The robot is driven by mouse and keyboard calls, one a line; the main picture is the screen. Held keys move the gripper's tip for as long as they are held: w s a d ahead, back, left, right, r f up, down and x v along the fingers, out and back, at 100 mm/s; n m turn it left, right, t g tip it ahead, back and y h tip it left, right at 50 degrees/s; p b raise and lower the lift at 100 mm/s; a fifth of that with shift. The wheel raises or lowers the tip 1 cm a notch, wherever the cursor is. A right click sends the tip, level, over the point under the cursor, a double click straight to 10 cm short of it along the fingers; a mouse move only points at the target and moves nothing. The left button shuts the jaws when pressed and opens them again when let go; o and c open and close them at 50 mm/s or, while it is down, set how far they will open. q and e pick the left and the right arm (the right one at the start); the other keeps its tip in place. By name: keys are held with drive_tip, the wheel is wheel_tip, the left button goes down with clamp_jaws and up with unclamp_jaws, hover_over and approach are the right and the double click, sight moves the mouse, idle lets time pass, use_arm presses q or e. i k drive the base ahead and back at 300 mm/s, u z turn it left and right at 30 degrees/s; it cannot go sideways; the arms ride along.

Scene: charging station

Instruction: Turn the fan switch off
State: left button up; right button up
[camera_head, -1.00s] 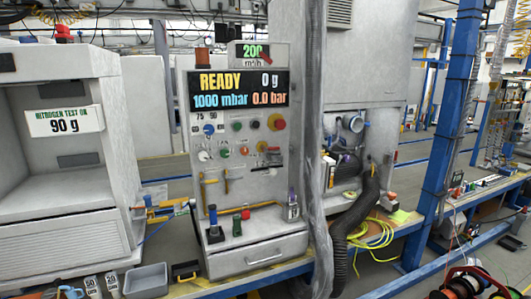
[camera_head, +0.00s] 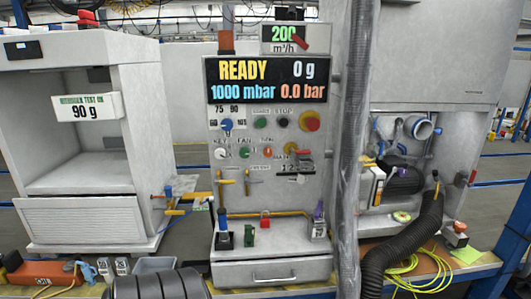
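The control panel (camera_head: 228,188) stands upright in the middle of the view, with a large display (camera_head: 267,81) reading READY, 0 g, 1000 mbar and 0.0 bar. A small label that seems to read FAN (camera_head: 243,141) is in the lower row of controls. Under it is a small green knob (camera_head: 244,153), between a white knob (camera_head: 221,154) and an orange-red button (camera_head: 267,152). The knob's exact turn position is too small to tell. Neither of my grippers shows, and nothing blocks the knob.
A grey hose (camera_head: 353,170) hangs just right of the panel. A black corrugated hose (camera_head: 408,241) bends over the bench beyond it. A nitrogen test cabinet (camera_head: 88,222) stands left. A dark ridged shape (camera_head: 160,287) fills part of the bottom edge. A red stop button (camera_head: 310,121) is nearby.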

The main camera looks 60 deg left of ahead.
sight(244, 152)
drive_tip(key=u, duration=0.3)
drive_tip(key=i, duration=0.8)
drive_tip(key=u, duration=0.6)
